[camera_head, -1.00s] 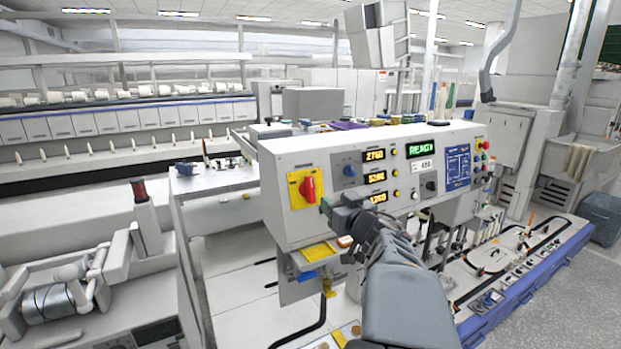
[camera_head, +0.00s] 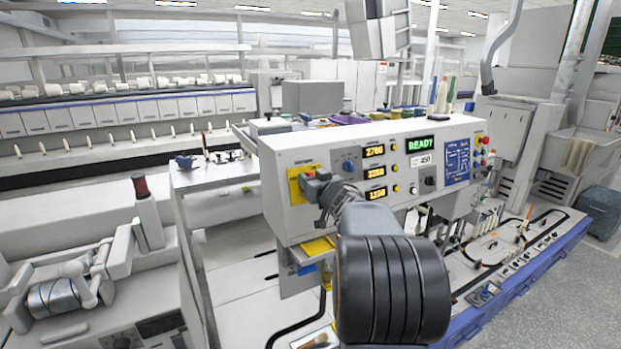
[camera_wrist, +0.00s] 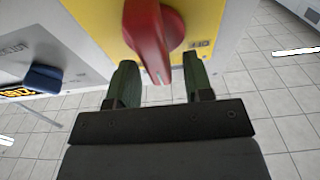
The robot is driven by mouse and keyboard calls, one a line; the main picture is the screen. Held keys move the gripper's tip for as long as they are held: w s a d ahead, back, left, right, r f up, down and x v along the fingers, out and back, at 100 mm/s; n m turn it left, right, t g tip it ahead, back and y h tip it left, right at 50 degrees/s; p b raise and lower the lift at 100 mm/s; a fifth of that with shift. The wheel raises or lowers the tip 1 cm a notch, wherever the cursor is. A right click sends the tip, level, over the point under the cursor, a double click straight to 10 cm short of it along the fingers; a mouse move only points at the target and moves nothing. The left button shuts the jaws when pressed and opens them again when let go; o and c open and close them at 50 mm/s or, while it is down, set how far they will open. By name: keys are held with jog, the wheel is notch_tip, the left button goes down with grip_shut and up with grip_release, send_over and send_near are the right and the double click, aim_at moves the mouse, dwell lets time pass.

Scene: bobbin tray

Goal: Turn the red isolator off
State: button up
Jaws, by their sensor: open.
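The red isolator is a red rotary handle on a yellow plate, on the left of the white control panel. In the wrist view the red handle (camera_wrist: 153,38) is large, with its pointed end toward my gripper, in front of the yellow plate (camera_wrist: 97,22). My gripper (camera_wrist: 157,72) is open, with one green-padded finger on each side of the handle's end. I cannot tell whether either finger touches it. In the head view my gripper (camera_head: 311,182) covers most of the handle, and the yellow plate (camera_head: 294,187) shows at its left.
A blue knob (camera_wrist: 43,79) sits on the panel beside the plate; it also shows in the head view (camera_head: 348,165). Lit displays (camera_head: 375,171) and several small buttons lie to the right. A yellow tray (camera_head: 318,246) hangs below the panel.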

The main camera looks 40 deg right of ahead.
jog(key=shift+w, duration=0.25)
jog(key=shift+c, duration=0.3)
grip_shut()
